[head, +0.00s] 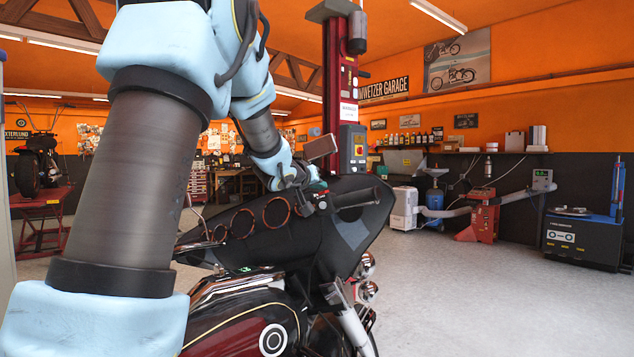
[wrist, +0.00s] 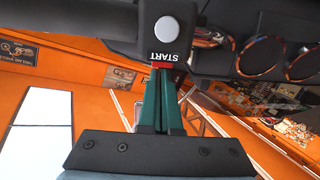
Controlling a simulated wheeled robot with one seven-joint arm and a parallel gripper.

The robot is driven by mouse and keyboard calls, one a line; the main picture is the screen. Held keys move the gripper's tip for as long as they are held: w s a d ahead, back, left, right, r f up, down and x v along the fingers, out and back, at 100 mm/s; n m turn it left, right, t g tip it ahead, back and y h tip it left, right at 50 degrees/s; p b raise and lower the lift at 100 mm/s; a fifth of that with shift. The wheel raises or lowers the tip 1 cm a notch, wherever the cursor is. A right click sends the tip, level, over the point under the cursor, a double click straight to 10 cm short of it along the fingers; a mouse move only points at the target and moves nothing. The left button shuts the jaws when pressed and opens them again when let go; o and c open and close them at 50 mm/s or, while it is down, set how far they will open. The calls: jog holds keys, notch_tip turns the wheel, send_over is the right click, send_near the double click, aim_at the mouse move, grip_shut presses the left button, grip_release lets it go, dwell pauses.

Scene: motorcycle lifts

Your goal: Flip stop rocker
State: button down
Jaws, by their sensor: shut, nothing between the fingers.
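The handlebar switch housing (wrist: 171,40) fills the top middle of the wrist view, a black block with a round grey button and the word START. A small red piece (wrist: 162,65), likely the stop rocker, shows at its lower edge, mostly hidden behind my fingertips. My gripper (wrist: 162,74) has green fingers, shut and empty, with the tips at or very close to the red piece; I cannot tell if they touch. In the head view my gripper (head: 317,186) is at the motorcycle's handlebar (head: 355,197), beside the grip.
The motorcycle's black fairing (head: 300,240) with round gauges lies under my arm. A mirror (head: 320,147) stands just above the gripper. A red lift column (head: 343,90) rises behind. The floor to the right (head: 480,290) is clear.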

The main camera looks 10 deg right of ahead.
jog(key=shift+w+a+f, duration=0.1)
jog(key=shift+f, duration=0.05)
jog(key=shift+d+p, duration=0.2)
jog(key=shift+p, duration=0.55)
jog(key=shift+f+b, duration=0.15)
jog(key=shift+b, duration=0.15)
jog(key=b+v, duration=0.1)
jog(key=v, duration=1)
jog(key=shift+w, duration=0.1)
